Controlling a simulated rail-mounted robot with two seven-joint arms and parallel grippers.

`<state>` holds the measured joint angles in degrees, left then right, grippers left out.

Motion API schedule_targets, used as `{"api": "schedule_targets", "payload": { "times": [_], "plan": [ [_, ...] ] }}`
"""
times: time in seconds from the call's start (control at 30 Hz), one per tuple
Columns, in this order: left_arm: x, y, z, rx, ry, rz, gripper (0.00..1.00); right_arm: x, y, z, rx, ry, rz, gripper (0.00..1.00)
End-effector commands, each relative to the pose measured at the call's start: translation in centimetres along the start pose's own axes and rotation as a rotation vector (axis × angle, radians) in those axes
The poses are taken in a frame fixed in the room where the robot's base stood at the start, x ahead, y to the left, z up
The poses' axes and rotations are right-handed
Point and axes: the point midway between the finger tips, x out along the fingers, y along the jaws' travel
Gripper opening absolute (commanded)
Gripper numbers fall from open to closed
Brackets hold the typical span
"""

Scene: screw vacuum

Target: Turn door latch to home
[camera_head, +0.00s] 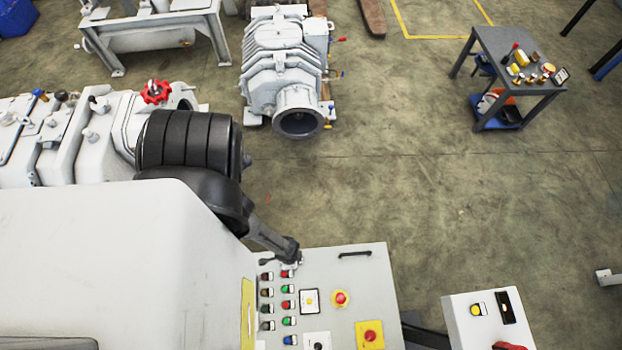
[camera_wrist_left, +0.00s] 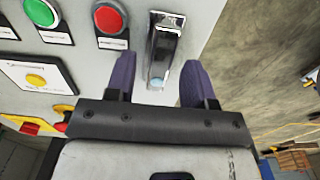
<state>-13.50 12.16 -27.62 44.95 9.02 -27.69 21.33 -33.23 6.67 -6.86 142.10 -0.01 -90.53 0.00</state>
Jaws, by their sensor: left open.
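The door latch (camera_wrist_left: 164,45), a shiny metal lever in a dark recessed plate with a light blue lower end, is on the grey panel in the left wrist view. My left gripper (camera_wrist_left: 160,88) is open, with one dark purple finger on each side of the latch's lower end. A gap shows on the left side; on the right I cannot tell whether the finger touches. My right gripper is not in view.
A red button (camera_wrist_left: 110,18) and a green button (camera_wrist_left: 42,12) sit left of the latch. The control panel (camera_head: 375,275) carries several buttons, an emergency stop (camera_head: 340,298) and a black handle (camera_head: 355,253). A smaller control box (camera_head: 485,325) stands right. Open floor lies beyond.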

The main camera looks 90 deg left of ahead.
Motion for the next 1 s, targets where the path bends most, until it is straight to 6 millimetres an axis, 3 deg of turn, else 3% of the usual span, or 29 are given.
{"api": "schedule_targets", "payload": {
  "times": [0.27,0.7,1.0],
  "plan": [
    [-1.1,0.0,0.0,-0.002,0.001,0.001,0.49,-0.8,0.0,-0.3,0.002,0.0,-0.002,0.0],
    [-9.4,0.0,0.1,0.0,0.001,0.001,0.49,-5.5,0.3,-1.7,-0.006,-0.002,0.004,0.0],
    [-13.0,-0.1,0.0,-0.001,0.0,0.0,0.49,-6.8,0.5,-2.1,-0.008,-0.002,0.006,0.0]
  ]
}}
